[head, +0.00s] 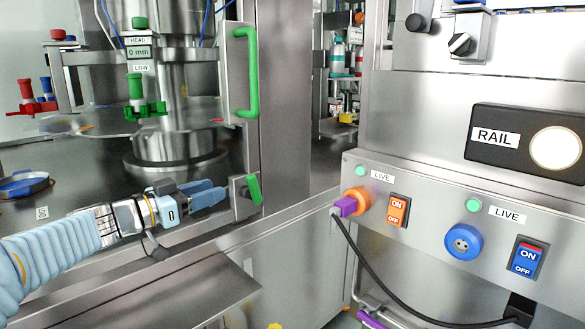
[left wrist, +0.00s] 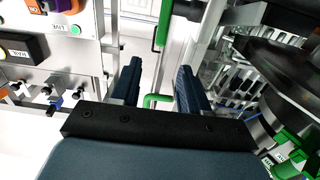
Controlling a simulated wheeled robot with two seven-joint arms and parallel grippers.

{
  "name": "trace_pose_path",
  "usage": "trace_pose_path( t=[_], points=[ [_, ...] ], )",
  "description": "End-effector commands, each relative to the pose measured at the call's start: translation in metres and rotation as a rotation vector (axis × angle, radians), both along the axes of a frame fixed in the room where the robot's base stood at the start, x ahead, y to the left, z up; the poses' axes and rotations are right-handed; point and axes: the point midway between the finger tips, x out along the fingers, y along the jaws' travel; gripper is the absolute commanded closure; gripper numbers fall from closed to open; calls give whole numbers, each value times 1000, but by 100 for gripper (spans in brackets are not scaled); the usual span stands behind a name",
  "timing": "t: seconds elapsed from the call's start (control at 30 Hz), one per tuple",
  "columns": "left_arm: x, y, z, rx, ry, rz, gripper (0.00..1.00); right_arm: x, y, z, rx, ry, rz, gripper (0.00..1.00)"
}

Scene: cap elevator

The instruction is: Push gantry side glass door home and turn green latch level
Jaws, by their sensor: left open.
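The gantry's side door has a steel frame (head: 232,150) with a long green upright handle (head: 252,70). The handle also shows at the top of the left wrist view (left wrist: 164,22). Whether the door sits flush against the post cannot be told. Below the handle, the green latch (head: 255,189) is steep, nearly upright, on a small steel plate. My left gripper (head: 222,194) is open and empty, just left of the latch, its fingers pointing at it. In the left wrist view a green piece, apparently the latch (left wrist: 158,98), shows between the fingertips. My right gripper is not in view.
Right of the door stands a steel post (head: 283,100), then a panel with an orange socket (head: 361,199) with a purple plug, a blue socket (head: 463,241) and switches. A black cable (head: 375,275) hangs from the plug. A steel ledge (head: 170,290) lies below my arm.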

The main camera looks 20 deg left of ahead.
Motion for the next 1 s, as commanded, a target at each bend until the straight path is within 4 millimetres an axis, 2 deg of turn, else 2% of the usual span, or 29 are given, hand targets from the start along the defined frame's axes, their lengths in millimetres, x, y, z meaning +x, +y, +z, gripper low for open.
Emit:
trace_pose_path(
  t=[0.1, 0.23, 0.5, 0.7, 0.83, 1.0],
  points=[
    [-2, 5, 0, -1, 13, 7, 55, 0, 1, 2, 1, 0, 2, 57],
    [14, -2, -1, 0, 14, 4, 55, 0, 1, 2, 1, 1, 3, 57],
    [71, -26, -1, -2, 14, 3, 55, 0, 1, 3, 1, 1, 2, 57],
    [106, -40, -1, 0, 12, 5, 55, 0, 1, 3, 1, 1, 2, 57],
    [118, -46, -1, 0, 12, 6, 55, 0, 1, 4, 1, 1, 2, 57],
    [123, -47, -1, -1, 11, 6, 55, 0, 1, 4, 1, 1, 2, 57]
  ],
)
